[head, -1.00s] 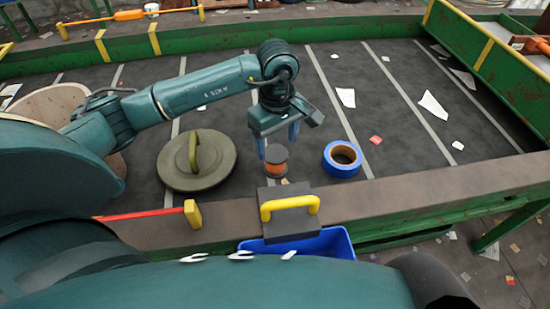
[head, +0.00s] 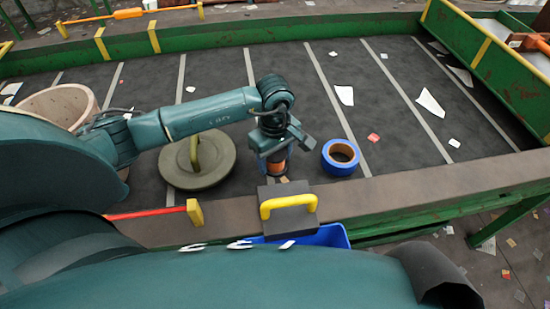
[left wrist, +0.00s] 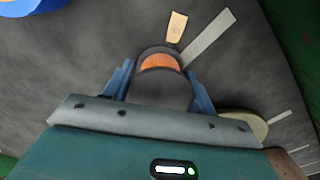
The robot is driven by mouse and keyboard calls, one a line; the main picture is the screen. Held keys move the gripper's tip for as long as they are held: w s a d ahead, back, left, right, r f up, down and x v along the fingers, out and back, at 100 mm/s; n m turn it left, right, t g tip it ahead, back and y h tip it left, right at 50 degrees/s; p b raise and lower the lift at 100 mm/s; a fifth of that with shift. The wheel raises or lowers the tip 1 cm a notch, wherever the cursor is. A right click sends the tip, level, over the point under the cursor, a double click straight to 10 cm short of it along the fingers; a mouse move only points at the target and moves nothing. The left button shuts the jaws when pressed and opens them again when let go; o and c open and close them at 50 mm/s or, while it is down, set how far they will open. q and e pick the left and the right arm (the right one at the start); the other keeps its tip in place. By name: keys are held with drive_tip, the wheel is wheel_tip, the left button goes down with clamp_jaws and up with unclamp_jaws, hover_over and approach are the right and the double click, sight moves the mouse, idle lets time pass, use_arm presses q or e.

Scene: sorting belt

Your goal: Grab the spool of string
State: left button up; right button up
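The spool of string (head: 277,168), with orange string between dark flanges, stands on the belt near its front edge. My left gripper (head: 274,160) is lowered over it and partly hides it. In the left wrist view the spool's orange string (left wrist: 160,62) and dark near flange lie between the two blue fingers (left wrist: 160,80). The fingers are apart, one on each side of the spool. The gaps beside the flange look slim, and I cannot make out firm contact. My right gripper is not in view.
A blue tape roll (head: 340,157) sits just right of the spool, and an olive lid with a handle (head: 215,172) to its left. A dark block with a yellow handle (head: 289,205) is on the front rim, above a blue bin (head: 335,236). Paper scraps dot the belt (head: 300,100).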

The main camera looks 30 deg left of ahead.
use_arm(q)
drive_tip(key=c, duration=0.5)
